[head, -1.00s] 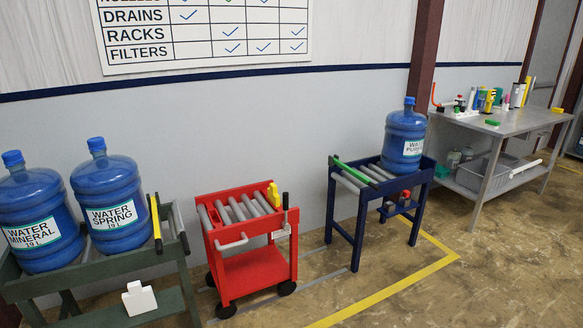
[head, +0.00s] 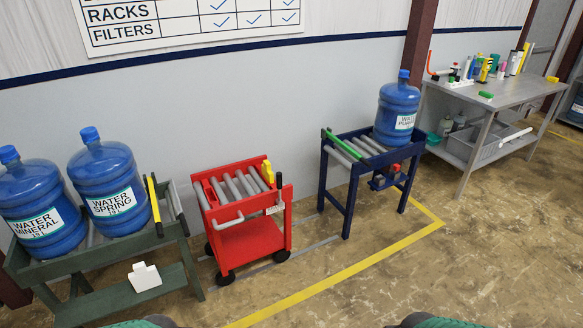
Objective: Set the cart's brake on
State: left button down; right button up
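The red cart (head: 240,225) stands on dark wheels between the green rack and the blue stand, with grey rollers on top and a pale handle (head: 226,222) at its front. A black-gripped lever (head: 279,181) stands upright at its right front corner, with a small white tag (head: 273,210) below it. A yellow piece (head: 267,170) stands at the right end of the rollers. Which part is the brake, and its setting, I cannot tell.
The green rack (head: 172,244) at left holds two blue jugs (head: 110,185). The blue stand (head: 349,190) at right holds one jug (head: 396,108). A grey workbench (head: 490,97) stands farther right. The floor in front of the cart is open, crossed by yellow tape (head: 330,279).

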aim_at(279, 202)
jog(key=i+z, duration=0.1)
jog(key=i, duration=0.4)
jog(key=i+z, duration=0.15)
jog(key=i, duration=0.3)
jog(key=i+j+z, duration=0.1)
jog(key=i, duration=0.35)
jog(key=i+j+z, duration=0.15)
jog(key=i, duration=0.35)
jog(key=i+j+z, duration=0.1)
jog(key=i, duration=0.35)
jog(key=i+j+z, duration=0.15)
jog(key=i+j, duration=0.15)
jog(key=i, duration=0.15)
